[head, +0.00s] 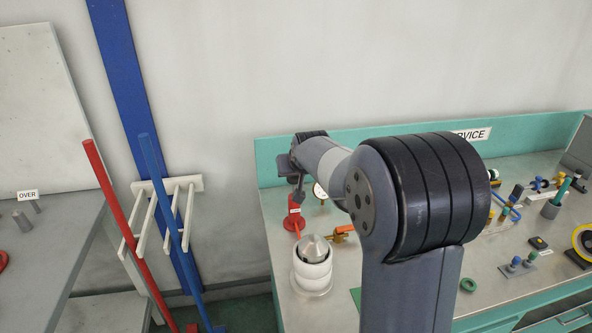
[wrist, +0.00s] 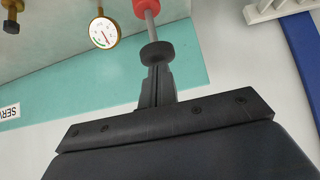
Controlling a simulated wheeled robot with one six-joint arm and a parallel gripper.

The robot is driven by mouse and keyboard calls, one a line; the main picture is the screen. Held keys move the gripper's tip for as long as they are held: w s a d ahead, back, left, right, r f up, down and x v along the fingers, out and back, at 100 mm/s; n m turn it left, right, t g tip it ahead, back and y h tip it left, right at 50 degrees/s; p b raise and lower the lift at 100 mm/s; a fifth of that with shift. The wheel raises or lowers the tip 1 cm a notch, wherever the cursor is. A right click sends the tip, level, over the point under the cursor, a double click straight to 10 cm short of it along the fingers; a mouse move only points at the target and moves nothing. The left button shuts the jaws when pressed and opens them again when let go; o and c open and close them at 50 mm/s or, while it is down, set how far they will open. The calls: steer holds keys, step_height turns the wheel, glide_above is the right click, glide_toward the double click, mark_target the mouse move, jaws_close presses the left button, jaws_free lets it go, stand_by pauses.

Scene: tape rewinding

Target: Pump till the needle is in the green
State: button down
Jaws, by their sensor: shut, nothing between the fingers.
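The red pump (head: 294,220) stands at the left end of the green-edged bench. In the wrist view its red body (wrist: 146,7) shows at the top, with a grey rod running to a black knob (wrist: 157,54). My gripper (wrist: 157,72) is shut and empty, its fingertips right at the knob; whether they touch it I cannot tell. In the head view my gripper (head: 298,184) is above the pump. The round gauge (head: 320,191) stands beside the pump. In the wrist view the gauge (wrist: 103,32) shows a green band and a thin red needle, apparently outside the green.
A white cylinder with a metal cone (head: 314,250) and a brass valve (head: 341,234) stand near the pump. Small fittings crowd the bench's right side. A white rack (head: 160,187) with red and blue poles stands at left. My arm hides the middle of the bench.

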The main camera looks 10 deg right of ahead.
step_height(320, 180, down, 4)
steer(key=shift+s+f+b, duration=0.1)
steer(key=shift+b, duration=1.05)
steer(key=shift+f, duration=0.1)
step_height(320, 180, up, 12)
steer(key=p, duration=0.2)
glide_above(296, 184)
steer(key=s, duration=0.7)
steer(key=shift+f, duration=0.1)
